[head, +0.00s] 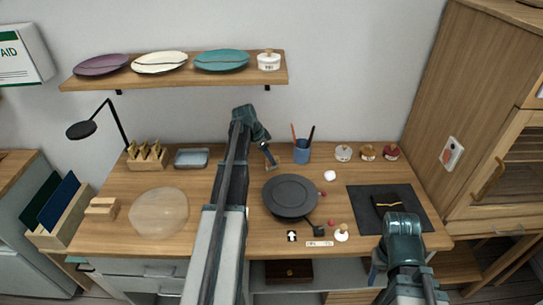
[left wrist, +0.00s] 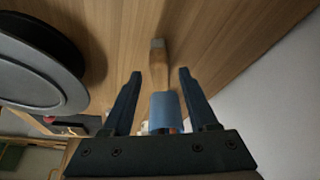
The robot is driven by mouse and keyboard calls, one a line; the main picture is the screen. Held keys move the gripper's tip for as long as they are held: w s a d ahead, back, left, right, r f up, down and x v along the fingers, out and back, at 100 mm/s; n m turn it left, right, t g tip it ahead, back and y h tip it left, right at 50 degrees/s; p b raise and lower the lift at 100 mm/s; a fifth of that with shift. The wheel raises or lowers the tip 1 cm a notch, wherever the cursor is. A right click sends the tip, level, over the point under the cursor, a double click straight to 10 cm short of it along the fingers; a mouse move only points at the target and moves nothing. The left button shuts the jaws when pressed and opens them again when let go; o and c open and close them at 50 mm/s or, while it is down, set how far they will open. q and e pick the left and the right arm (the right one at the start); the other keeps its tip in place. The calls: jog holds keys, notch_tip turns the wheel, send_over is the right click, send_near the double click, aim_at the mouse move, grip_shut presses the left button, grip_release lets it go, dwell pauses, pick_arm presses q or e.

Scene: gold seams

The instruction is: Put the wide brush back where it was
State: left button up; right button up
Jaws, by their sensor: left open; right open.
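A brush with a wooden handle (left wrist: 158,68) and a grey end shows between my open left fingers in the left wrist view. I cannot tell whether it lies or stands, or whether the fingers touch it. A blue cup (head: 301,154), holding a red and a dark handle, stands just right of my left gripper (head: 270,156); it also shows behind the brush handle in the left wrist view (left wrist: 166,108). In the head view the brush is not clear near the gripper. My right gripper (head: 403,224) is open at the dark mat's front; its fingertips are mostly hidden.
A dark round turntable (head: 290,194) stands in front of the cup. A dark mat (head: 422,206) bears a black piece with a gold line (head: 390,202). Several small jars (head: 367,152) stand at the back right. A glassy bowl (head: 160,212) and a grey tray (head: 191,158) are at left.

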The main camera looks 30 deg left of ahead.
pick_arm(q)
jog(key=p+v, duration=0.6)
jog(key=v, duration=0.2)
jog(key=shift+r+p, duration=0.3)
jog(key=shift+p, duration=0.05)
jog(key=shift+g, duration=0.7)
jog(key=d, duration=0.3)
jog(key=s+d, duration=0.1)
jog(key=d, duration=0.3)
jog(key=s+d, duration=0.1)
jog(key=d, duration=0.3)
jog(key=shift+d+f, duration=0.25)
jog(key=shift+f, duration=0.1)
jog(key=shift+n+g+y, duration=0.5)
jog(key=shift+g, duration=0.2)
jog(key=s+d, duration=0.1)
jog(key=d, duration=0.3)
jog(key=s+d, duration=0.2)
jog(key=d, duration=0.2)
jog(key=s+d, duration=0.2)
jog(key=d, duration=0.2)
jog(key=shift+s+d+f, duration=0.1)
jog(key=shift+d+f, duration=0.05)
jog(key=shift+f, duration=0.2)
jog(key=s+d+n+g+y, duration=0.1)
jog(key=s+d+n+y, duration=0.1)
jog(key=s+d, duration=1.4)
jog(key=shift+s+y, duration=0.25)
jog(key=shift+y, duration=0.25)
